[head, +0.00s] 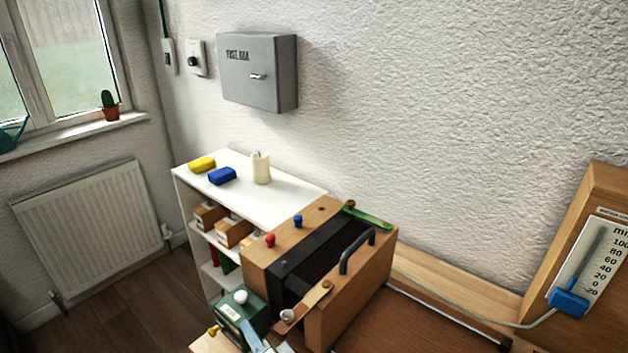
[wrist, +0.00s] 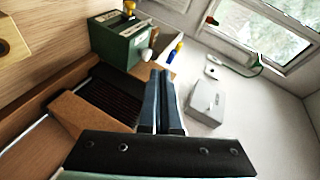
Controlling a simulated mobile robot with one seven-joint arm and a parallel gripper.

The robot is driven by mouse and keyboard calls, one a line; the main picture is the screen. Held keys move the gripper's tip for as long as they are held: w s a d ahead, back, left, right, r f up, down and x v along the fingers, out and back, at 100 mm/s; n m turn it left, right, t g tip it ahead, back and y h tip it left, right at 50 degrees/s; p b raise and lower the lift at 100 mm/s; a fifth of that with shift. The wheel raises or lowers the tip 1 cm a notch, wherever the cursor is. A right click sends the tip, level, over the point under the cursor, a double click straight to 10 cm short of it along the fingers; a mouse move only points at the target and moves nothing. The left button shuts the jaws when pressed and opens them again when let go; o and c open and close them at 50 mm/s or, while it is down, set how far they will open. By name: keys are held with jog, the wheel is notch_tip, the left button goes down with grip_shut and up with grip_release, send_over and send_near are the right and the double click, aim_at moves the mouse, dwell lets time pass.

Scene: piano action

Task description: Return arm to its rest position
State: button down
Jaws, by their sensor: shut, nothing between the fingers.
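My gripper (wrist: 162,78) is in the wrist view, its two dark blue-grey fingers close together, shut and empty. They touch nothing that I can see. A pale blue piece at the bottom edge of the head view may be part of my gripper; most of the arm is out of frame. The wooden box (head: 262,262) with black pleats, a dark handle (head: 357,250) and red and blue knobs stands beside it. A green box (head: 242,312) with a white knob is near that piece; a green box (wrist: 118,42) also shows ahead of the fingers in the wrist view.
A grey fuse box (head: 258,72) hangs above on the wall. A gauge board (head: 590,262) with a blue piece stands at right. A radiator (head: 90,228) is at left.

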jog(key=w+d+r+n+t+h, duration=0.1)
jog(key=d+r+n+t+h, duration=0.2)
jog(key=r, duration=1.3)
jog(key=d+r+n+t, duration=0.3)
jog(key=d+r+t, duration=0.15)
jog(key=r, duration=1.15)
jog(key=s+d+r+n+t+h, duration=0.1)
jog(key=s+r+t, duration=0.3)
jog(key=r, duration=0.6)
jog(key=s+d+r+n+t+h, duration=0.1)
jog(key=s+d+r+t+h, duration=0.2)
jog(key=s+r, duration=0.6)
jog(key=shift+r+t+h, duration=0.4)
jog(key=shift+t, duration=0.05)
